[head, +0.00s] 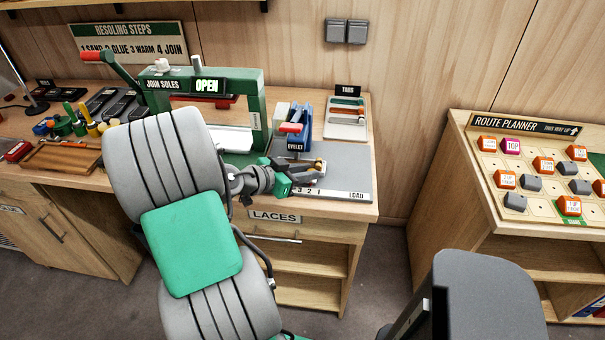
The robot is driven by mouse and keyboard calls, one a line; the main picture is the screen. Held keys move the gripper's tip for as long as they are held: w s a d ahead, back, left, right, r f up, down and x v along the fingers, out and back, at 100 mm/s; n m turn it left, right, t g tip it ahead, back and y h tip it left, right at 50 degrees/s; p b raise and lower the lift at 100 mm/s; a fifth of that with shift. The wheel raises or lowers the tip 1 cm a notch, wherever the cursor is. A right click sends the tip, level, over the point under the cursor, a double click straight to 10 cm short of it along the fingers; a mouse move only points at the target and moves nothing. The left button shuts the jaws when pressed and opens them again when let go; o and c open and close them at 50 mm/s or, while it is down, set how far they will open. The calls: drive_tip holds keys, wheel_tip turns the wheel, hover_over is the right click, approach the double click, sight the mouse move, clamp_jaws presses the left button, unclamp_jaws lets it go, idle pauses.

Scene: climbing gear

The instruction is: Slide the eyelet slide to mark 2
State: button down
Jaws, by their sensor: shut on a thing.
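The blue eyelet press (303,128), with a red handle, stands on the bench. In front of it is a grey plate whose front strip (338,195) reads 3, 2, 1 and, at the right, LOAD. My gripper (314,172) reaches in from the left, low over this plate behind the numbers. Its dark fingers are shut on a small part with a brass-coloured end (320,164), which seems to be the eyelet slide. The fingers hide most of it. I cannot tell exactly which mark it lines up with; it is left of LOAD.
The green sole press (252,115), showing OPEN, stands behind my arm. A tabs board (345,129) lies at the back right of the bench. The plate is clear to the right of my gripper. A route planner board (540,170) stands on a separate cabinet at right.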

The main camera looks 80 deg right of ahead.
drive_tip(key=c, duration=1.3)
unclamp_jaws()
drive_tip(key=shift+w+a+r, duration=0.2)
drive_tip(key=shift+w+a, duration=0.05)
drive_tip(key=shift+w, duration=0.1)
drive_tip(key=b+v, duration=0.1)
drive_tip(key=v, duration=0.6)
drive_tip(key=shift+s, duration=0.1)
